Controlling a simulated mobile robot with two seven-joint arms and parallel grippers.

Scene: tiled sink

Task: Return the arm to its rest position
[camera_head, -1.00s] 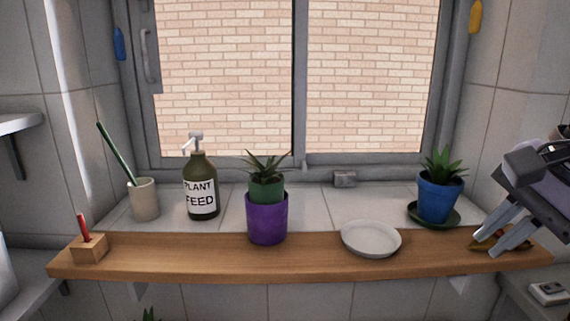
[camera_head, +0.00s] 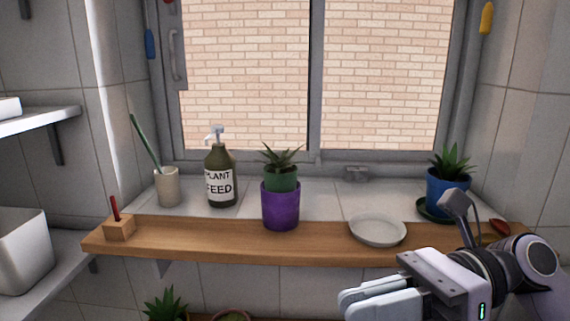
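My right arm comes in from the lower right. Its gripper (camera_head: 362,302) hangs in front of and below the wooden shelf (camera_head: 190,236), with its fingers pointing left. The two fingers overlap in this view, so their gap cannot be judged, and I see nothing held. My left gripper is not in view.
On the shelf and sill stand a wooden block (camera_head: 119,230), a cup (camera_head: 168,187), a plant feed bottle (camera_head: 221,177), a purple pot (camera_head: 281,207), a white dish (camera_head: 377,231) and a blue pot (camera_head: 443,187). A red-handled item (camera_head: 500,227) lies at the right end, partly hidden.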

